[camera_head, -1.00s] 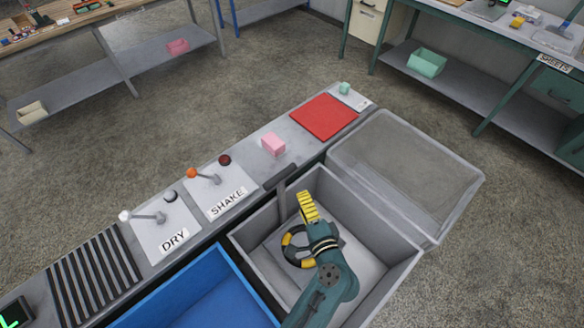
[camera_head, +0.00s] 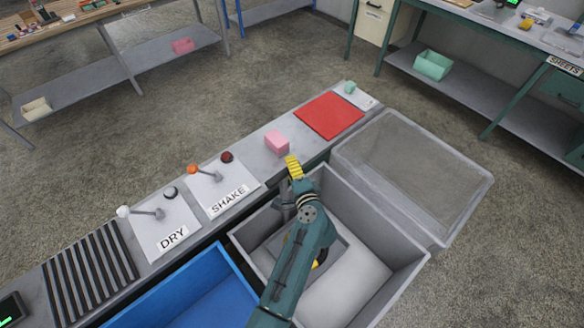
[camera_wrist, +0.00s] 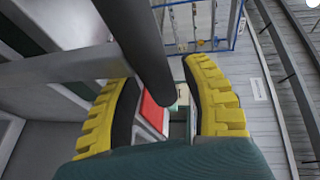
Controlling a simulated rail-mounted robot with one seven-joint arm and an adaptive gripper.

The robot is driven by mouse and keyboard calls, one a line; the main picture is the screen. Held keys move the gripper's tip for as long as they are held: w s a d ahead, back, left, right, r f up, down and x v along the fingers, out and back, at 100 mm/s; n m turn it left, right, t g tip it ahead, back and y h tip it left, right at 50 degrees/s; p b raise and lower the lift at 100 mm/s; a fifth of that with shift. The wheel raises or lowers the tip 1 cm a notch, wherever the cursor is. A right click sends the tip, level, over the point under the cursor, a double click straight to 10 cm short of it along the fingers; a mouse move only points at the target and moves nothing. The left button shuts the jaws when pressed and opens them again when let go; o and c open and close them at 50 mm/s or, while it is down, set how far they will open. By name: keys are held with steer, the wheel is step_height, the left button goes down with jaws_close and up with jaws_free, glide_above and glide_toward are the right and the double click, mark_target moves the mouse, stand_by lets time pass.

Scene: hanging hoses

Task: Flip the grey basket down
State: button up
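The grey bin (camera_head: 393,262) stands at the front with its wide walls open upward. A darker grey panel, likely the basket (camera_head: 337,247), shows inside it, mostly hidden behind my arm. A grey upright bar (camera_head: 281,192) rises at the bin's back left edge. My gripper (camera_head: 292,167) is beside the top of this bar. In the wrist view a dark round bar (camera_wrist: 146,50) runs between my yellow fingers (camera_wrist: 163,105). The fingers are apart, with gaps visible beside the bar. A yellow bit of a ring (camera_head: 320,262) shows beside my arm.
A clear lid (camera_head: 415,180) lies open to the right of the bin. A pink block (camera_head: 277,142) and red mat (camera_head: 329,115) lie on the counter behind. SHAKE and DRY lever panels (camera_head: 220,190) and a blue tub (camera_head: 195,290) are to the left.

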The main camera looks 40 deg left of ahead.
jaws_close()
step_height(320, 180, down, 10)
steer(key=b, duration=0.9)
steer(key=shift+s, duration=0.1)
steer(key=shift+o, duration=1.1)
jaws_free()
steer(key=shift+d, duration=0.1)
steer(key=shift+r, duration=0.1)
